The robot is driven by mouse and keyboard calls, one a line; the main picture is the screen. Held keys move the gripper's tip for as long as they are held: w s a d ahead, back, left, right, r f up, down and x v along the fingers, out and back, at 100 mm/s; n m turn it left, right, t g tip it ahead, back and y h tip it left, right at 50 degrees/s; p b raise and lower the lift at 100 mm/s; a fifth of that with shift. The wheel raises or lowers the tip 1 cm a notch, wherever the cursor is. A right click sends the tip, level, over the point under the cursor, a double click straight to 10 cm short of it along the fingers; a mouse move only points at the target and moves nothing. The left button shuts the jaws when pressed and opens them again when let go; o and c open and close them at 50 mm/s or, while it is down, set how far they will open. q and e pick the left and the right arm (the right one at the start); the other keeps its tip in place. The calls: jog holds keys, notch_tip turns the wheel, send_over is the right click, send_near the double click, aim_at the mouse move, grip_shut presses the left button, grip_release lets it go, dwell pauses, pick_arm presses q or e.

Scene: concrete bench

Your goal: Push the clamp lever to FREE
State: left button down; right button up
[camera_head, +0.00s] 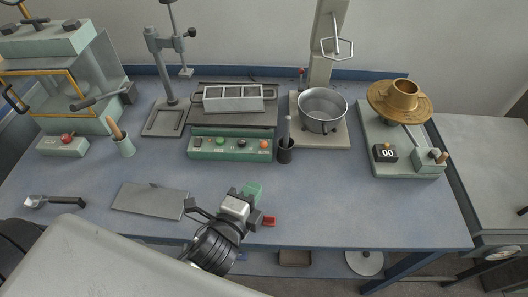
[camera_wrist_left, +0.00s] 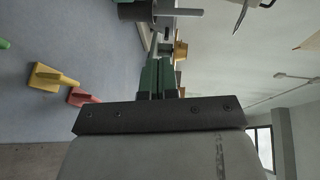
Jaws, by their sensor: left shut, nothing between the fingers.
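No FREE marking is legible, so I cannot tell for sure which part is the clamp lever. A dark lever (camera_head: 96,101) sticks out from the pale green press (camera_head: 85,65) at the back left. A thin lever (camera_head: 413,138) lies on the green-grey base (camera_head: 372,130) at the right. My left gripper (camera_head: 253,189) is shut and empty, above the front middle of the bench, apart from both levers. Its green fingers also show in the left wrist view (camera_wrist_left: 158,78). My right gripper is not in view.
A red piece (camera_head: 268,220) lies beside my left gripper; a yellow piece (camera_wrist_left: 52,77) shows in the wrist view. Behind stand a green button box (camera_head: 215,155), a dark cup (camera_head: 286,155) and a metal bowl (camera_head: 323,108). A grey plate (camera_head: 150,200) lies left. The bench's front right is clear.

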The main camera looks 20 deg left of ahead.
pick_arm(q)
jog(key=p, duration=0.1)
send_near(264, 144)
jog(key=w+d, duration=0.4)
jog(key=d, duration=0.1)
jog(key=w+a, duration=0.1)
jog(key=w+a+f+p, duration=0.1)
jog(key=shift+w+a+f, duration=0.25)
jog(key=shift+a+f, duration=0.05)
jog(key=shift+a, duration=0.05)
jog(key=shift+w+a+f, duration=0.1)
jog(key=shift+w+a, duration=0.05)
jog(key=shift+w, duration=0.05)
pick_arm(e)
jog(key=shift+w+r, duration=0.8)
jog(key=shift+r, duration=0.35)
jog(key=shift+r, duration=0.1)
